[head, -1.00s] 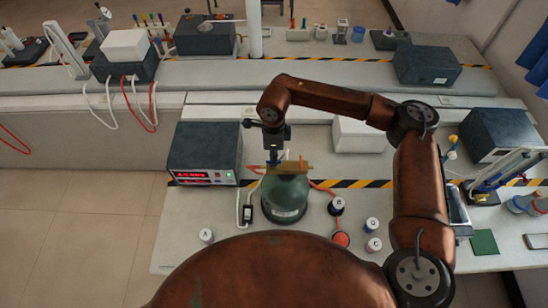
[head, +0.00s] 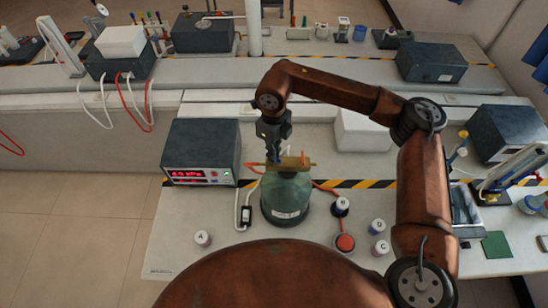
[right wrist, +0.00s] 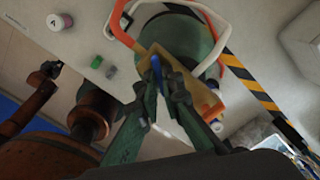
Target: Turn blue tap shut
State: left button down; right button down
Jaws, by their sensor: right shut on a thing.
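The blue tap (right wrist: 155,63) is a small blue handle on a brass valve block (right wrist: 183,82), and it shows between my right fingertips in the right wrist view. The brass valve block (head: 298,161) sits on top of a green bottle (head: 287,196) in the head view. My right gripper (head: 276,156) points down onto the valve from above. In the right wrist view my right gripper (right wrist: 158,76) is shut on the blue tap; the fingers cover part of it. My left gripper is in neither view.
A meter with a red display (head: 187,176) stands left of the bottle. Orange tubing runs from the valve. A red button (head: 345,242) and labelled pots C (head: 379,248) and D (head: 376,227) are to the right; pot A (head: 202,238) is left. A white box (head: 362,132) stands behind.

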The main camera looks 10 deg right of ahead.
jog(key=m+b, duration=0.3)
jog(key=m, duration=0.2)
jog(key=shift+f+m, duration=0.15)
jog(key=shift+m, duration=0.15)
jog(key=m+b, duration=0.2)
jog(key=m, duration=0.1)
jog(key=shift+m+b, duration=0.3)
jog(key=shift+m, duration=0.9)
jog(key=c, duration=2.1)
grip_release()
